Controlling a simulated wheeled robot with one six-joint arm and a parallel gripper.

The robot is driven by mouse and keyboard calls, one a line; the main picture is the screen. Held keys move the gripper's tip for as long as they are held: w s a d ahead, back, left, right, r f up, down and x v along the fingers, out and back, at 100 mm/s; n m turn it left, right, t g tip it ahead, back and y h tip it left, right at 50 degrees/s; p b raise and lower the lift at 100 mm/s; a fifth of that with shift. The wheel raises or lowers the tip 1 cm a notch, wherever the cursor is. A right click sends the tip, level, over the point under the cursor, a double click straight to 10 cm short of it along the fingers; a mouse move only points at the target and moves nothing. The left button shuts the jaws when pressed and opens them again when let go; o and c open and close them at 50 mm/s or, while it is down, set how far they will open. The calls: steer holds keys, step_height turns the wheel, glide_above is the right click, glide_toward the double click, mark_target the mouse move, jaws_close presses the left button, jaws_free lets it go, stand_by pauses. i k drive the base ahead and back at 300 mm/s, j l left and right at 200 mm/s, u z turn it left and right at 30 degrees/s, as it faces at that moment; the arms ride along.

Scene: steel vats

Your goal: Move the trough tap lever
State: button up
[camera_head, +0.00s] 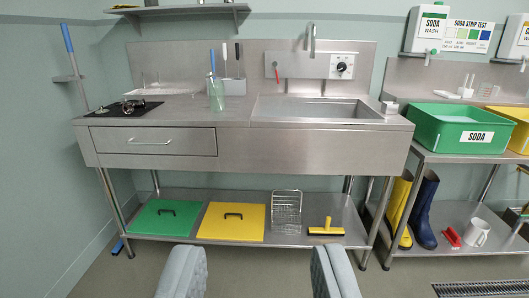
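A small red lever (277,70) hangs from the left part of a steel panel on the wall behind the sink trough (318,108). It points roughly downward. A curved steel spout (310,38) rises at the back of the trough, to the right of the lever. A round black dial (343,68) sits on the panel's right end. My gripper (256,252) is open and empty at the bottom of the view, its two grey fingers wide apart. It is well short of the counter and below the lever in the picture.
A small burner (135,107) sits further left. A drawer (152,141) is shut. Green (166,218) and yellow (231,221) lids lie on the lower shelf. A green SODA tub (462,128) is at right.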

mark_target(274, 64)
steer(key=i+j+z, duration=0.15)
steer(key=i, duration=1)
